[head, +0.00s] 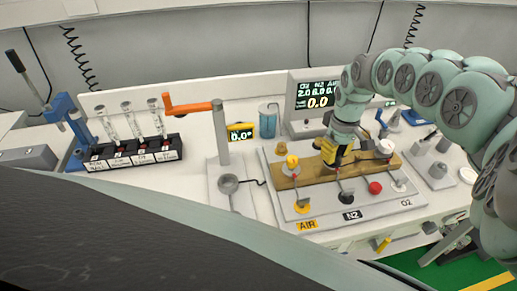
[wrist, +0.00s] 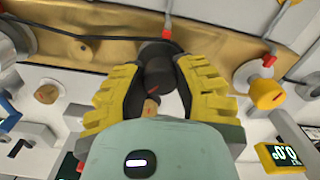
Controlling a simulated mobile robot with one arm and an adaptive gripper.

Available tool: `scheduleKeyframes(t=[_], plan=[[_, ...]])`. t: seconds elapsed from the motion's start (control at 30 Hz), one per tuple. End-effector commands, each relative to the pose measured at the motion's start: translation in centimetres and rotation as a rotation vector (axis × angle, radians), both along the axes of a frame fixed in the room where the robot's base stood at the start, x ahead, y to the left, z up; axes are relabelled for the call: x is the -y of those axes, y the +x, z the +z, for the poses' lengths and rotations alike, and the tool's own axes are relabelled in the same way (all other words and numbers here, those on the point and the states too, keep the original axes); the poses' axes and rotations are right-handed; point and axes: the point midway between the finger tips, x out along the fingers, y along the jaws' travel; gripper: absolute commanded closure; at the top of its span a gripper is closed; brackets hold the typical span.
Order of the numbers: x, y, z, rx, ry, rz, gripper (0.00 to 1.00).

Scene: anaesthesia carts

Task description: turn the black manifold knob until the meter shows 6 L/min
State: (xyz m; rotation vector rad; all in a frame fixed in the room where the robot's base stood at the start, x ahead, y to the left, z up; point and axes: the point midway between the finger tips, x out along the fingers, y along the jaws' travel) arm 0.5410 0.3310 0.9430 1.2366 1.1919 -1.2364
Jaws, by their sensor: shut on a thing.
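The black manifold knob (wrist: 157,70) sits between my gripper's yellow fingers in the wrist view. My gripper (wrist: 160,85) is shut on it, with one finger on each side. In the head view my gripper (head: 332,158) comes down from the right onto the middle of the brass manifold (head: 285,183) and hides the knob there. The manifold also shows in the wrist view (wrist: 95,25). The meter (head: 317,96) stands behind the manifold with a lit screen. Its large lower figure looks like 0.0; the small figures above are hard to read for certain.
A yellow knob (head: 292,161) and a white knob (head: 385,147) flank my gripper on the manifold. A small yellow display (head: 241,133) reads about 0.0°. An orange-armed post (head: 220,130) and a black vial rack (head: 133,152) stand to the left. My arm fills the right side.

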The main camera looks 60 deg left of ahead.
Motion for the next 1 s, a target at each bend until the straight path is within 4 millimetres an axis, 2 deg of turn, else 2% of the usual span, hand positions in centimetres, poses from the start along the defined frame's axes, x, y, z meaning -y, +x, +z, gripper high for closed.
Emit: scheduleKeyframes(t=[0.23,0.27,0.53,0.83,1.0], plan=[[0.1,0.1,-0.1,0.001,-0.001,-0.004,1.0],[0.1,0.1,-0.1,0.001,-0.001,-0.004,0.66],[0.1,0.1,0.0,0.001,0.0,-0.004,0.38],[0.0,0.1,0.1,0.001,0.001,-0.003,0.36],[0.0,0.3,1.4,0.004,0.004,-0.006,0.36]])
